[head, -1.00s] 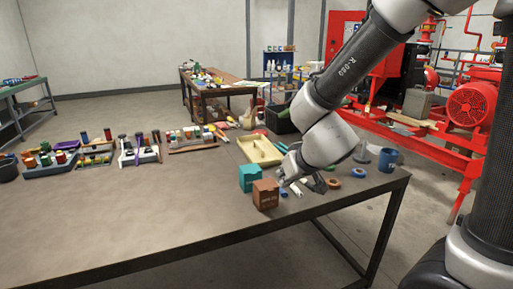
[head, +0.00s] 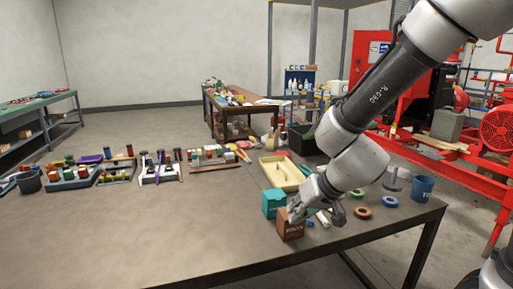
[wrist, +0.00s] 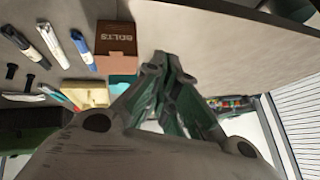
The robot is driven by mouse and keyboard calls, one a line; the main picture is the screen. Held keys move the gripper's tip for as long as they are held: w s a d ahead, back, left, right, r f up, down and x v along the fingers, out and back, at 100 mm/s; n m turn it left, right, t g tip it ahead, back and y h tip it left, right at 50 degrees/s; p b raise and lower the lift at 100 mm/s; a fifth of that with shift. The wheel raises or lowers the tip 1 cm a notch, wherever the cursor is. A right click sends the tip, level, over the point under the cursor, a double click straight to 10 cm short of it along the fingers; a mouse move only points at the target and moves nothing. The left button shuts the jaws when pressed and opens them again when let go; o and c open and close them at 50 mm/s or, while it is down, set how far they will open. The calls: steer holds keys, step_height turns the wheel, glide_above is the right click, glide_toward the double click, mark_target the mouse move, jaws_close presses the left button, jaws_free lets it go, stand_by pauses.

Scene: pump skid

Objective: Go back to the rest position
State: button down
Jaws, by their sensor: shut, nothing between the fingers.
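My gripper (head: 296,217) is over the near right part of the workbench (head: 150,235), beside a brown box and a teal box (head: 273,203). In the wrist view my gripper (wrist: 165,62) has its fingers together with nothing between them. The brown box (wrist: 116,38), marked BOLTS, stands just left of the fingertips there. In the head view the gripper partly covers the brown box (head: 291,230). I cannot tell whether the fingers touch it.
A cream tray (head: 283,172), tape rolls (head: 362,213) and a blue cup (head: 423,188) surround the arm. Markers (wrist: 50,42) lie beside the boxes. Racks of small items (head: 118,172) stand at the left. The front middle of the bench is clear. Red pump machinery (head: 470,155) stands right.

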steer(key=s+d+r+m+h, duration=0.1)
steer(key=s+d+r, duration=0.3)
steer(key=d, duration=0.4)
steer(key=s+d+r+h, duration=0.2)
steer(key=s+d+r, duration=0.3)
steer(key=d, duration=0.4)
steer(key=s+d+r+m+g+h, duration=0.1)
steer(key=s+d+r, duration=0.3)
steer(key=d, duration=0.5)
steer(key=s+h, duration=0.1)
steer(key=s, duration=0.1)
steer(key=shift+s+r+m, duration=0.3)
steer(key=shift+s, duration=0.05)
steer(key=shift+d, duration=0.1)
